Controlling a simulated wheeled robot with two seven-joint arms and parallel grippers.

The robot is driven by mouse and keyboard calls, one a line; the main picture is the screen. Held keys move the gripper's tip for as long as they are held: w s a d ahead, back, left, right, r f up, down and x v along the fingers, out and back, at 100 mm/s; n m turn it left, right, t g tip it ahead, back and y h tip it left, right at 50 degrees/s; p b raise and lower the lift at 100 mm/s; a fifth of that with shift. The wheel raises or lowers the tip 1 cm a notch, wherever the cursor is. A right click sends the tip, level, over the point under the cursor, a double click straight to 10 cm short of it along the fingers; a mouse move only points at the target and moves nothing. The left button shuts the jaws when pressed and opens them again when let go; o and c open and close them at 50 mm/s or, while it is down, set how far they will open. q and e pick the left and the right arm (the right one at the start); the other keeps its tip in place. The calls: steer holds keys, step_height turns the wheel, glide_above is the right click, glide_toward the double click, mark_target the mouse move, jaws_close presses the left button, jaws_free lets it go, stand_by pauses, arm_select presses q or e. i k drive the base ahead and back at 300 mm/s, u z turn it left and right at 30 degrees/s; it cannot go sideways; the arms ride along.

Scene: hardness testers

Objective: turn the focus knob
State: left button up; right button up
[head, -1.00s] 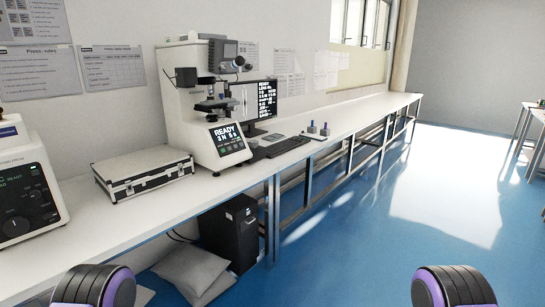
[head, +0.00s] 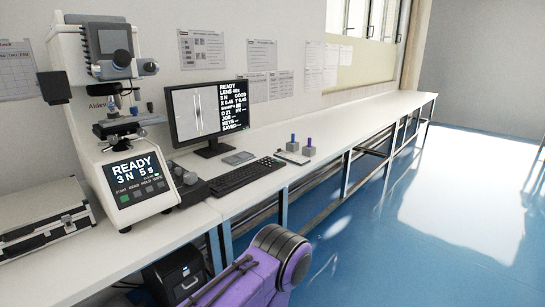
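The white hardness tester (head: 95,130) stands on the bench at the left. Its tilted front screen (head: 137,169) reads READY, 3 N, 5 s. Below the head are the objective and a dark stage (head: 125,127). Neither gripper is in view. Only a purple and black link of one of my arms shows at the bottom.
A monitor (head: 207,113), a keyboard (head: 247,177) and small grey blocks with blue and purple pins (head: 308,146) stand right of the tester. A silver case (head: 38,219) lies at its left. The bench (head: 360,115) is clear farther right. A black computer (head: 172,275) stands below.

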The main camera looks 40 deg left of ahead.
mark_target(190, 178)
steer(key=i, duration=1.6)
steer(key=u, duration=0.7)
steer(key=i, duration=0.85)
steer(key=u, duration=0.85)
